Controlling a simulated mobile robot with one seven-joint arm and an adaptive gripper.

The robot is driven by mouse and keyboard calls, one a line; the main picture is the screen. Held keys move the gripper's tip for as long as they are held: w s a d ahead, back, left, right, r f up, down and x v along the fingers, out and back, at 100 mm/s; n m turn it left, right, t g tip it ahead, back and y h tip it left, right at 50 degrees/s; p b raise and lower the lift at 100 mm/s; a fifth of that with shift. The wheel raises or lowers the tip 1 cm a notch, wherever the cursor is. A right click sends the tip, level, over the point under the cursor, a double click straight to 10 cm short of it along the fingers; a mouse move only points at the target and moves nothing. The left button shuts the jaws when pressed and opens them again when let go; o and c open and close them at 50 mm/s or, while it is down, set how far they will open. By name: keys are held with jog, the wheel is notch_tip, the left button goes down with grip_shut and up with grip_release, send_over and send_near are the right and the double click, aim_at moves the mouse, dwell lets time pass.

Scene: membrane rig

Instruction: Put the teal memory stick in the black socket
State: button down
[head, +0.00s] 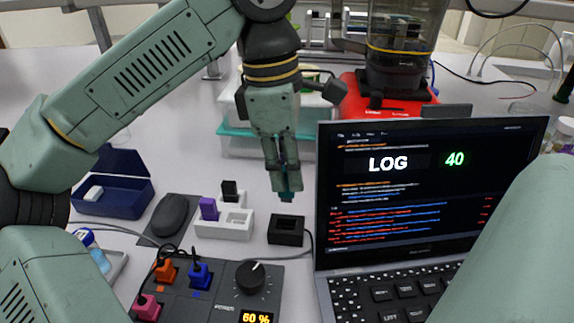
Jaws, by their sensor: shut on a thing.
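My gripper (284,180) points down left of the laptop and is shut on the teal memory stick (287,196). Only the lower end of the stick shows below the fingertips. The black socket (286,230) stands on the table just below the stick in the picture, with its opening facing up. The stick appears above the socket and apart from it. The exact height gap cannot be told from this view.
A white holder (236,224) with a purple stick (208,208) and a black stick (229,190) stands left of the socket. The laptop (434,192) is close on the right. A control box (222,305) with plugs and a dial lies in front. A mouse (171,215) and blue box (113,192) are farther left.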

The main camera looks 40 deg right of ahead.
aim_at(285, 200)
jog(key=shift+f+b, duration=2.85)
jog(key=shift+f, duration=1.2)
jog(key=shift+f, duration=0.15)
jog(key=c, duration=1.5)
grip_release()
jog(key=shift+c, duration=0.2)
notch_tip(285, 200, up, 12)
jog(key=w, duration=0.1)
jog(key=shift+a, duration=0.45)
